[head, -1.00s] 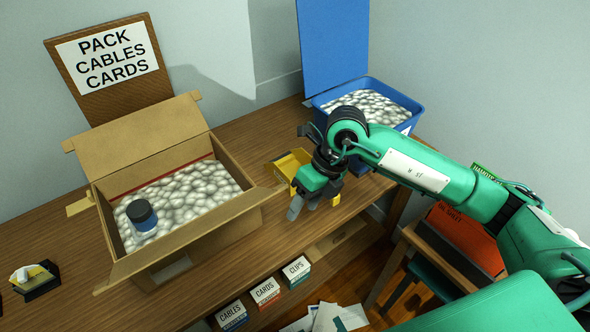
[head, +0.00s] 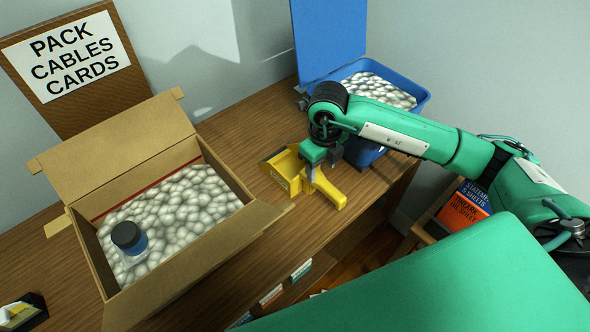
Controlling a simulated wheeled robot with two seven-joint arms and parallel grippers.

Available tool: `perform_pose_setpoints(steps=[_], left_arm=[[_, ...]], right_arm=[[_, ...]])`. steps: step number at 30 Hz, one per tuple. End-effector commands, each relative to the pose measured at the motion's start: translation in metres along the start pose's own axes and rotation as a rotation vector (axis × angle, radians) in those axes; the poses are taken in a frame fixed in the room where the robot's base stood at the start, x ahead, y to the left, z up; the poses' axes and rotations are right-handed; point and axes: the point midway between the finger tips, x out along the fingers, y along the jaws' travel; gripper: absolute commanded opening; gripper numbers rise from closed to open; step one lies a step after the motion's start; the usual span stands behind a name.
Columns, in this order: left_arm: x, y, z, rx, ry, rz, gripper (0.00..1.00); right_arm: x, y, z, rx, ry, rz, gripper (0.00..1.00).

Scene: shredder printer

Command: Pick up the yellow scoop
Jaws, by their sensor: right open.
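The yellow scoop (head: 283,170) lies on the wooden table between the cardboard box and the blue bin. Its open tray is at the left and its handle (head: 329,189) points toward the table's front right edge. My right gripper (head: 311,178) points down at the scoop, its fingers by the rear of the tray where the handle begins. It is open; the arm hides part of the far side, and I cannot tell whether the fingers touch the scoop. My left gripper is not in view.
An open cardboard box (head: 118,285) with white packing pieces and a dark jar (head: 129,239) stands left. A blue bin (head: 420,98) of white pieces stands behind my right arm. A sign (head: 69,62) stands at the back. A tape dispenser (head: 22,312) sits front left.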

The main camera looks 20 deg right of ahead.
Motion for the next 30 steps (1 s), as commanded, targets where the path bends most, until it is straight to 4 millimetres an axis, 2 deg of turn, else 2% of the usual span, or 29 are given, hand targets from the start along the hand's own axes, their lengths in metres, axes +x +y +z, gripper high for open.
perform_pose_setpoints(steps=[3, 8, 18, 26, 30], left_arm=[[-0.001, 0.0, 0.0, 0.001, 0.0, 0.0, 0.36], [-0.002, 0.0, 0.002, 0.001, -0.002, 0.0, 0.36], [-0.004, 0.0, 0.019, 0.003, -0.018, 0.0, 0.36], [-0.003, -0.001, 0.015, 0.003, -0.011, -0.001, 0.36], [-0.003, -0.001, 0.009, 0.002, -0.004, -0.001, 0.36]], right_arm=[[0.014, 0.001, 0.0, 0.0, 0.001, 0.001, 0.51], [0.024, 0.001, -0.001, 0.0, 0.001, 0.001, 0.51], [0.068, 0.005, -0.004, 0.001, 0.0, 0.001, 0.51], [0.071, 0.004, -0.003, 0.0, -0.002, 0.001, 0.51], [0.071, 0.005, -0.003, 0.0, -0.002, 0.001, 0.27]])
